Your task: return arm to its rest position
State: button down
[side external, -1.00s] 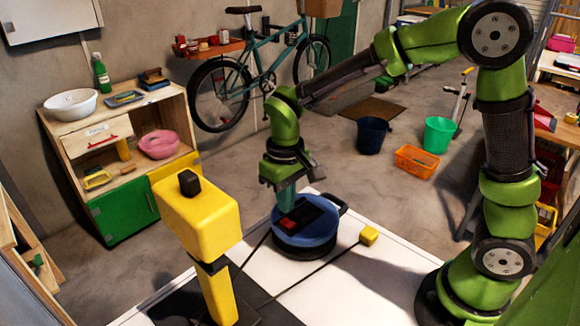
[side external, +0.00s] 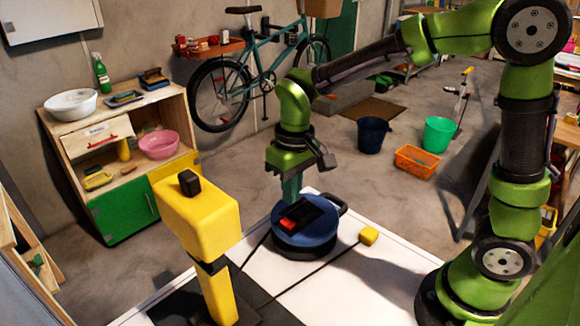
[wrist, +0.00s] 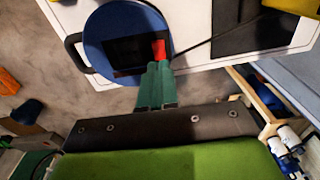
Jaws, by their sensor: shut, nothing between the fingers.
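My green arm reaches over the white table (side external: 345,285) from the right. My gripper (side external: 291,200) points down, its two teal fingers together and empty, just above a blue round device (side external: 290,233). It also shows in the wrist view (wrist: 158,64). The device has a black panel (side external: 314,214), a red block or button (side external: 288,224) and a black side handle. In the wrist view the fingertips overlap the device's edge near the red part (wrist: 159,48). I cannot tell the exact gap between the fingertips and the device.
A yellow post-like object (side external: 205,235) with a black knob stands at the table's front left. Dark cables cross the white top. A wooden cabinet (side external: 75,185), bicycle and buckets stand beyond the table.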

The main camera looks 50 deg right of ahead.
jog(key=s+d+r+m+t, duration=0.1)
jog(key=s+d+r+t, duration=0.2)
jog(key=s, duration=0.3)
jog(key=s+d+r+m+t+y, duration=0.1)
jog(key=s+d+r+m+t, duration=0.1)
jog(key=s+r, duration=0.3)
jog(key=shift+s+d+r+m+t+y, duration=0.3)
jog(key=shift+s+d+r+t, duration=0.1)
jog(key=shift+d+r+t, duration=0.4)
